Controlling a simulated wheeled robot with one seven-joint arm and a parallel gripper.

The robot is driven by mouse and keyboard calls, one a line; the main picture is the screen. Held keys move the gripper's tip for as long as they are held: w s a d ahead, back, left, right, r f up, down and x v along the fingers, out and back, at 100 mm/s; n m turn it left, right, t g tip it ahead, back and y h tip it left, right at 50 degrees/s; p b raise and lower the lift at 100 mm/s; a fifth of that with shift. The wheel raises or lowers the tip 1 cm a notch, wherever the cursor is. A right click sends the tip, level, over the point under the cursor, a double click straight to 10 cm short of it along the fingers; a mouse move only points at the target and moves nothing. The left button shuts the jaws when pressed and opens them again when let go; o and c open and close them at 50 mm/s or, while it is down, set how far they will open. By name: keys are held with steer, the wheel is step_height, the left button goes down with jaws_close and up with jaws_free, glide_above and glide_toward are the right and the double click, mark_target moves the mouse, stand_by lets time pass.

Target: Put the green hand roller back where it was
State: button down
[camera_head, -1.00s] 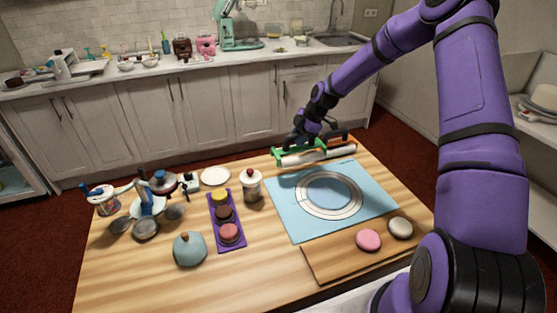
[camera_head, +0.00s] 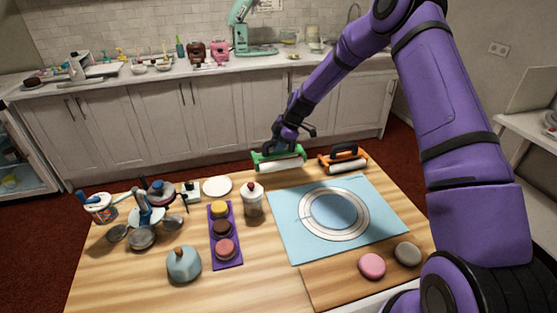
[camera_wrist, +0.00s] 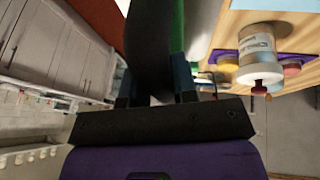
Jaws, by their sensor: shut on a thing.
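The green hand roller (camera_head: 265,156) has a green frame, a white cylinder and a dark handle. My gripper (camera_head: 282,146) is shut on its handle at the far edge of the table, left of the orange hand roller (camera_head: 345,153). Whether the green roller touches the table is hard to tell. In the wrist view, my gripper's fingers (camera_wrist: 156,83) are on either side of the dark handle (camera_wrist: 150,40), with a strip of the green frame (camera_wrist: 178,25) beside it.
A blue mat (camera_head: 290,228) with ring markings lies in front of the rollers. A lidded jar (camera_head: 253,200) stands to its left, near a white plate (camera_head: 217,186) and a purple tray (camera_head: 229,262). A wooden board (camera_head: 325,283) with two macarons lies at front right.

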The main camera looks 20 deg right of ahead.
mark_target(281, 156)
step_height(281, 156, down, 6)
steer(key=shift+r, duration=0.1)
steer(key=shift+f, duration=0.35)
stand_by(0.3)
steer(key=shift+s+f, duration=0.25)
steer(key=shift+f, duration=0.1)
steer(key=c, duration=0.9)
jaws_free()
steer(key=shift+f, duration=0.1)
steer(key=shift+w, duration=0.1)
